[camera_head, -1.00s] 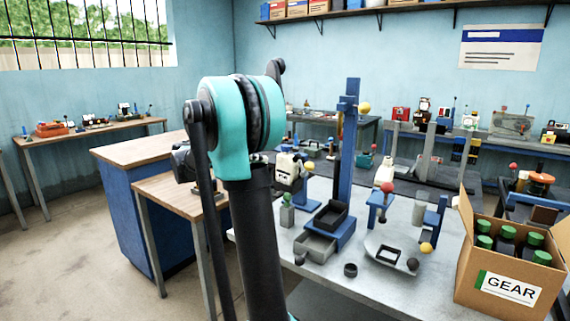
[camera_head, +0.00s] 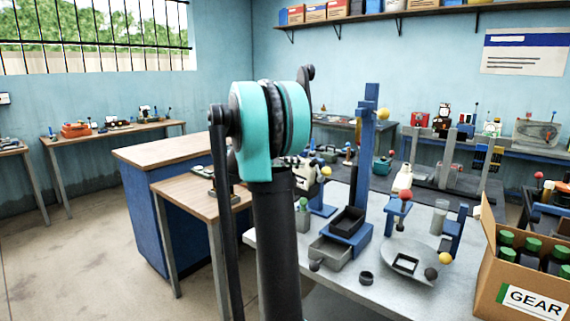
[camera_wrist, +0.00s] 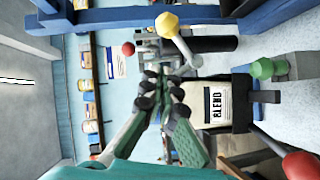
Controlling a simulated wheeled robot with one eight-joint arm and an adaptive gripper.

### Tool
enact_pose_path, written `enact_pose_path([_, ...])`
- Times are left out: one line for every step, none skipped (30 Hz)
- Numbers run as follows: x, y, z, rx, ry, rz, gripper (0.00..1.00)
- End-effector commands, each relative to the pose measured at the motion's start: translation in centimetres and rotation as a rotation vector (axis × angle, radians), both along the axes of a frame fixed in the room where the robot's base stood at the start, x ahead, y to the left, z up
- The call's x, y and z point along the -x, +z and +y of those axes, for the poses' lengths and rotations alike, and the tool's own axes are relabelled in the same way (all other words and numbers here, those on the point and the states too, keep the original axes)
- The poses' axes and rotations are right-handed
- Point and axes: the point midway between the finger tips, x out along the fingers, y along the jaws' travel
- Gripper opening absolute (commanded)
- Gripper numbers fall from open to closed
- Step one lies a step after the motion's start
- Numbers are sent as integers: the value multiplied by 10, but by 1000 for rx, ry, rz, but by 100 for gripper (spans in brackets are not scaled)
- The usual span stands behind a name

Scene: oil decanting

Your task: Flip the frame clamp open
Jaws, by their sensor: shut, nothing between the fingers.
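A cream can with a "BLEND" label (camera_wrist: 217,105) shows in the wrist view, lying sideways in the turned picture, with blue frame parts (camera_wrist: 265,96) beside it. A lever with a red knob (camera_wrist: 301,165) is at the lower right. A pale lever with a yellow knob (camera_wrist: 167,22) is near a blue bar (camera_wrist: 125,19). I cannot tell which lever belongs to the frame clamp or whether the clamp is open. My gripper (camera_wrist: 160,78) is shut and empty, its tips apparently left of the can. In the head view my arm largely hides the can (camera_head: 308,182) and gripper.
A grey workbench (camera_head: 345,286) carries a blue post (camera_head: 367,150) with a yellow ball, a black tray (camera_head: 348,221) and a round plate (camera_head: 410,255). A box marked GEAR (camera_head: 515,277) with green-capped bottles stands at right. A wooden-topped table (camera_head: 190,190) is at left.

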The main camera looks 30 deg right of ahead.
Motion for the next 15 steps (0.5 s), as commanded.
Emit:
enact_pose_path([3,-2,-11,0,-4,1,0])
enact_pose_path([4,-3,-16,0,-3,1,0])
enact_pose_path([5,-4,-23,0,-4,1,0])
enact_pose_path([10,-5,-24,0,-2,0,0])
enact_pose_path([15,-7,-26,0,-1,0,0])
enact_pose_path([19,-8,-29,-1,-2,0,0])
enact_pose_path([22,-9,-31,-1,-2,0,0])
enact_pose_path([25,-10,-33,-1,-2,0,0])
enact_pose_path([27,-11,-35,0,-1,0,0])
enact_pose_path([29,-12,-36,0,-1,0,0])
enact_pose_path([31,-13,-37,0,0,0,0])
enact_pose_path([33,-13,-38,0,0,0,0])
enact_pose_path([34,-14,-39,0,0,0,0])
enact_pose_path([34,-14,-39,0,0,0,0])
enact_pose_path([35,-14,-40,0,0,0,0])
